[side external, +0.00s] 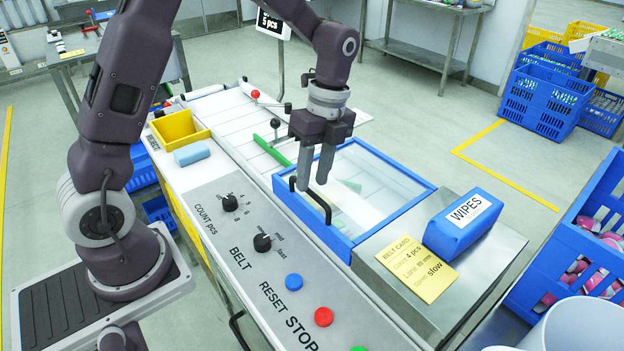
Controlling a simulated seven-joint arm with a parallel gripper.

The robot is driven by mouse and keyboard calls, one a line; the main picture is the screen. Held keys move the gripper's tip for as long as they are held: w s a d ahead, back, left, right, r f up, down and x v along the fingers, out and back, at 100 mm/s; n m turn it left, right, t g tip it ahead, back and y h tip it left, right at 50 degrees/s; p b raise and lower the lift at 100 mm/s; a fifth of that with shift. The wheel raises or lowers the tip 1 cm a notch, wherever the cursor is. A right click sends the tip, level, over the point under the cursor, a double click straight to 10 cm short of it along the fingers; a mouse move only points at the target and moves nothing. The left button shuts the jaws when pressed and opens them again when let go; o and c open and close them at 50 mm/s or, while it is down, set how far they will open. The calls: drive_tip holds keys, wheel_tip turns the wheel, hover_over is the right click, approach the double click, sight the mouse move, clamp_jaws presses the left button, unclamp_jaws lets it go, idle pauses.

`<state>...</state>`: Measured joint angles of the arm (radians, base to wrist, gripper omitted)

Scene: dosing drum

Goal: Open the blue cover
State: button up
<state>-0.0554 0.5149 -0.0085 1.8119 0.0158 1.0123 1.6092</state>
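The blue cover (392,211) is a blue frame around a clear pane, and it lies flat and closed over part of the machine. A black bar handle (322,206) is fixed along its near left edge. My gripper (313,184) points down over that edge. Its two grey fingers are apart with a gap between them, and no object shows in the gap. The fingertips are close to the handle's far end. I cannot tell whether they touch it or how high above it they are.
Near the cover are a blue WIPES pack (462,222), a yellow belt card (418,267) and a control panel (268,255) with knobs and buttons. Red (255,94) and black (275,123) knobbed levers stand behind. A yellow bin (180,129) and a light blue block (191,153) sit left.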

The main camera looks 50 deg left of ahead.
drive_tip(key=shift+s+f, duration=0.2)
drive_tip(key=shift+f, duration=0.55)
clamp_jaws()
idle(0.9)
